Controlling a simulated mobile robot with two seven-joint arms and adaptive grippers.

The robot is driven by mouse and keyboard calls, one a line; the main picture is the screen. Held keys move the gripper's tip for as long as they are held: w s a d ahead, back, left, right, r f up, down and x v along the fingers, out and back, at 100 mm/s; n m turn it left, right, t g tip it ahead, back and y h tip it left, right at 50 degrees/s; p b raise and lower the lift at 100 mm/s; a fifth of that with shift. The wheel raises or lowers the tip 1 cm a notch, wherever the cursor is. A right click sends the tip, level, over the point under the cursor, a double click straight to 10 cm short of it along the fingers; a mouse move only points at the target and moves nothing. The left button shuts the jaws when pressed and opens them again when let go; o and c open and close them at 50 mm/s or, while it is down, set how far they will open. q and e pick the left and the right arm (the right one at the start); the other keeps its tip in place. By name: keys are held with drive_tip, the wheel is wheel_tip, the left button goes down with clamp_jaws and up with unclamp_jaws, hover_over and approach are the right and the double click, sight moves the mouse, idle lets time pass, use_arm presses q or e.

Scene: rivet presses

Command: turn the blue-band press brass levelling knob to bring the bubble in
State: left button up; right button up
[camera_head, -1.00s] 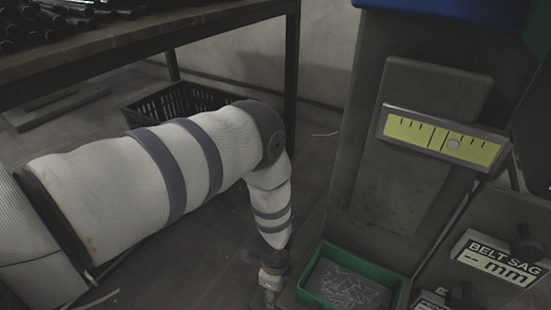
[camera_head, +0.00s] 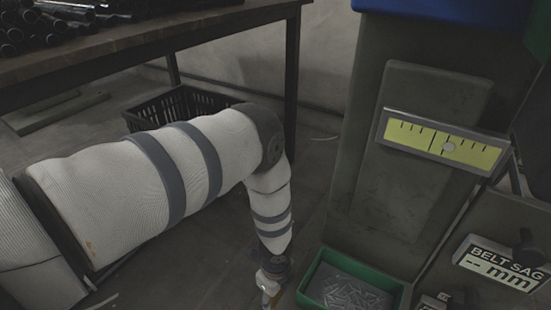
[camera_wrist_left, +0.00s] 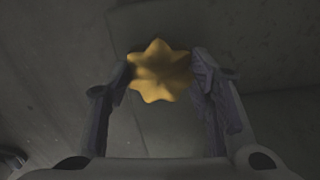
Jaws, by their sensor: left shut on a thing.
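The blue-band press (camera_head: 365,130) stands at the right in the head view, with its blue band (camera_head: 450,10) at the top edge. Its yellow level vial (camera_head: 405,132) shows a pale round bubble (camera_head: 448,147) just right of centre, at the right-hand long mark. The brass levelling knob (camera_wrist_left: 160,70), star-shaped, shows in the left wrist view between the fingers of my left gripper (camera_wrist_left: 163,78), which is shut on it. In the head view my left gripper (camera_head: 268,288) points down at the bottom edge, and the knob is not clear there. My right gripper is not in view.
A green bin of rivets (camera_head: 312,296) sits close to the right of my left gripper. A "BELT SAG" panel (camera_head: 500,265) with dark knobs is at the lower right. A dark bench (camera_head: 150,40) and a black crate (camera_head: 150,115) stand behind my left arm.

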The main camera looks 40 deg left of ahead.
use_arm(q)
drive_tip(key=o, duration=1.2)
drive_tip(key=shift+c, duration=0.2)
wheel_tip(320, 180, up, 12)
drive_tip(key=shift+a, duration=0.1)
